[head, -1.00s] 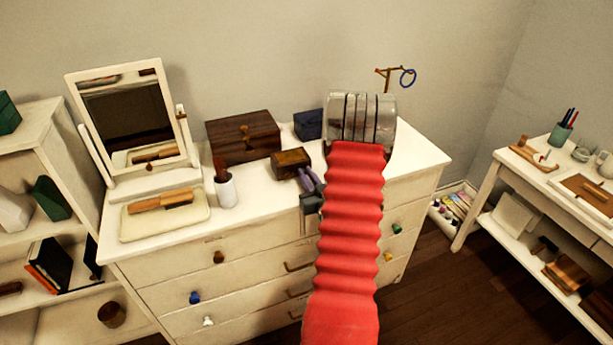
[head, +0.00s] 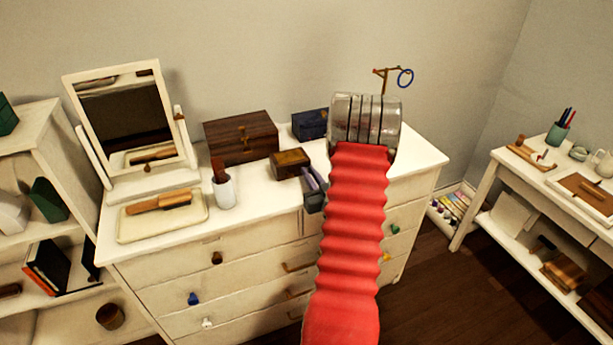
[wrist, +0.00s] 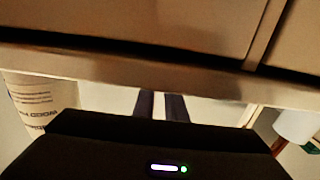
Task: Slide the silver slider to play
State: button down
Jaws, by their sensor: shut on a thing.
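I cannot make out a silver slider in either view. In the head view my gripper (head: 309,178) is at the dresser top's front edge, just right of a small brown wooden box (head: 290,163). My red arm partly hides this area. In the wrist view my gripper's two dark fingers (wrist: 160,104) are close together in front of a pale surface. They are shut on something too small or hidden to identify. My gripper's black body fills the bottom of that view.
The white dresser (head: 250,222) also carries a larger wooden box (head: 241,138), a dark blue box (head: 309,125), a white cup (head: 224,192), a brush on a tray (head: 132,230) and a tilting mirror (head: 125,115). A desk (head: 540,175) stands at the right.

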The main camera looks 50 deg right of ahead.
jog(key=c, duration=1.8)
grip_release()
jog(key=shift+o, duration=0.2)
jog(key=shift+s, duration=0.1)
jog(key=v, duration=1.3)
jog(key=shift+s+a, duration=0.2)
jog(key=shift+a, duration=0.05)
jog(key=shift+f, duration=0.2)
